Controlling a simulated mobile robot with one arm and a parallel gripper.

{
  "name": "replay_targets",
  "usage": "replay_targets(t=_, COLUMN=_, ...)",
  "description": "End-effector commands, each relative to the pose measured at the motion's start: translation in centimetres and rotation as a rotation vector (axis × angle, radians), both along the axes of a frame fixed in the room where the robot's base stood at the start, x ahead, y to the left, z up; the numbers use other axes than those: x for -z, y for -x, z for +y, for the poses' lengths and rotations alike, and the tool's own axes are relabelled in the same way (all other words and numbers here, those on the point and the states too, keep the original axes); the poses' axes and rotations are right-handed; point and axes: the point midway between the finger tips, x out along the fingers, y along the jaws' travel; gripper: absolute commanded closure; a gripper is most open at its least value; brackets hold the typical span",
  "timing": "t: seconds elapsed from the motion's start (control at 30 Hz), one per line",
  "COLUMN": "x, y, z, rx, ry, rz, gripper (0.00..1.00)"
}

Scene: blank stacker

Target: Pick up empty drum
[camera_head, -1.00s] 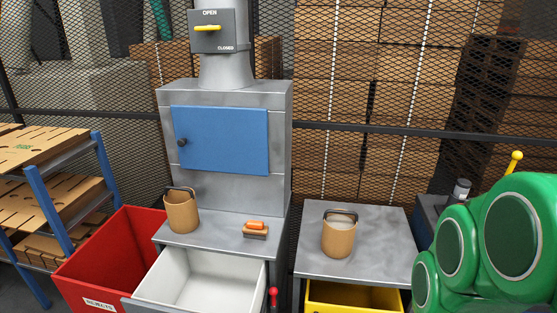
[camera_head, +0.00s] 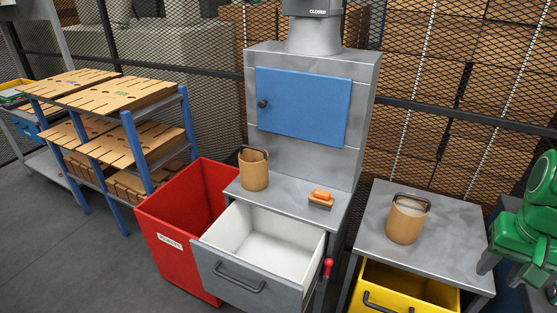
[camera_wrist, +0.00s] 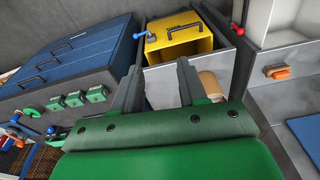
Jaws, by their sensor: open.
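A tan drum (camera_head: 254,171) with a dark raised handle stands upright on the left of the grey bench; the bit of its inside that shows is tan, with no contents visible. A second tan drum (camera_head: 406,220) with a dark handle stands on the grey side table (camera_head: 455,240); its top looks whitish inside. My gripper (camera_wrist: 160,88) is open and empty in the wrist view, apart from both drums. A tan drum (camera_wrist: 211,84) shows partly beside its right finger, mostly hidden.
A blue-doored cabinet (camera_head: 303,105) stands behind the bench, with an orange-topped brush (camera_head: 321,198) in front. The grey-fronted drawer (camera_head: 245,274) is open and looks empty. A red bin (camera_head: 180,225), a yellow drawer (camera_head: 400,290) and a carton rack (camera_head: 130,140) stand nearby. Floor at left is clear.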

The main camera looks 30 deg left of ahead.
Motion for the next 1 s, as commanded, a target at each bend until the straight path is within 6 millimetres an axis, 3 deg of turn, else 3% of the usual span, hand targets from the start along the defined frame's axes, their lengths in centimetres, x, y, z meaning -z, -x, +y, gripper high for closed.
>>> replay_targets(t=0.27, x=-0.6, y=-6.0, z=-1.0, rx=-0.067, ry=0.128, rz=-0.06, gripper=0.58)
replay_targets(t=0.57, x=-1.5, y=-16.2, z=0.4, rx=-0.227, ry=0.331, rz=-0.171, gripper=0.58)
replay_targets(t=0.77, x=-1.9, y=-23.1, z=4.0, rx=-0.371, ry=0.458, rz=-0.26, gripper=0.58)
replay_targets(t=1.0, x=-1.6, y=-30.6, z=11.4, rx=-0.577, ry=0.584, rz=-0.374, gripper=0.58)
